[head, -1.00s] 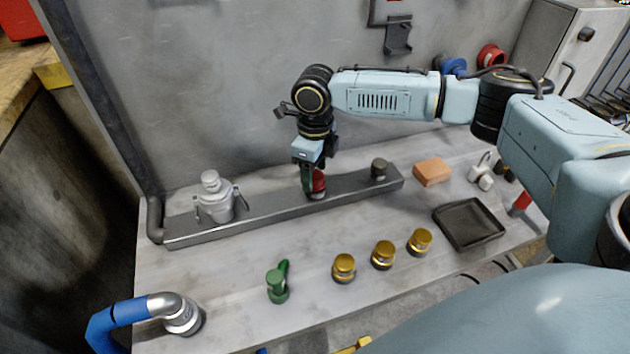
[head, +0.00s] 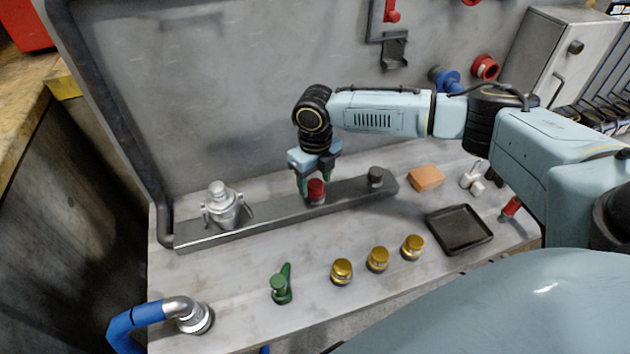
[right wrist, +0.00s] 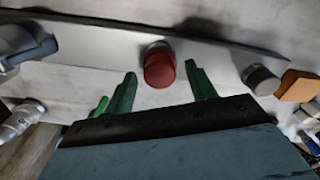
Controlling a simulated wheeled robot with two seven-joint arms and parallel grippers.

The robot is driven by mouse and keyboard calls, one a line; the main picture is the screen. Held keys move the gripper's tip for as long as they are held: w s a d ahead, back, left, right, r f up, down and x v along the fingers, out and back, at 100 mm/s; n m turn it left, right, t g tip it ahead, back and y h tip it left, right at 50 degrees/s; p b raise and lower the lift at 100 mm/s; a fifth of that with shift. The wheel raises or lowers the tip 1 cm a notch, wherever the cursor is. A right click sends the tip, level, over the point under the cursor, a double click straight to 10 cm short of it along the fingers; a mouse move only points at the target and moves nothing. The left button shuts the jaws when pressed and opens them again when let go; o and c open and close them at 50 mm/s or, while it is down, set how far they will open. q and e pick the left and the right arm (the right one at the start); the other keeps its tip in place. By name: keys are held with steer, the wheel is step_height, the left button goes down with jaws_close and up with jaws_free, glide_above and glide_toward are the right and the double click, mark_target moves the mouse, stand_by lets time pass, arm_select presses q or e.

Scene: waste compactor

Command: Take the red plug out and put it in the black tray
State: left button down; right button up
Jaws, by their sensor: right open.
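The red plug (head: 316,188) sits upright on the grey metal rail (head: 262,214) that runs along the bench. It also shows in the right wrist view (right wrist: 160,68), just beyond and between the fingertips. My right gripper (head: 315,190) is over the rail at the plug, with its green fingers (right wrist: 160,85) spread apart and not touching it in the wrist view. The black tray (head: 460,229) lies empty on the bench to the right, in front of the rail. My left gripper is not in view.
A silver fitting (head: 222,206) and a dark grey plug (head: 375,177) stand on the rail. Several brass caps (head: 377,259) and a green valve handle (head: 281,285) stand in front. An orange block (head: 426,178) and a white part (head: 472,177) lie behind the tray.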

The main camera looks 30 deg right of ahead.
steer(key=m+p, duration=0.4)
steer(key=shift+r, duration=0.15)
steer(key=shift+m+p, duration=0.45)
steer(key=shift+m, duration=0.35)
steer(key=m+p, duration=0.3)
steer(key=shift+m+p, duration=0.4)
steer(key=shift+m, duration=0.7)
steer(key=shift+m+p, duration=1)
steer(key=shift+m, duration=0.2)
steer(key=shift+m+p, duration=0.5)
steer(key=shift+m, duration=0.7)
steer(key=shift+f, duration=0.2)
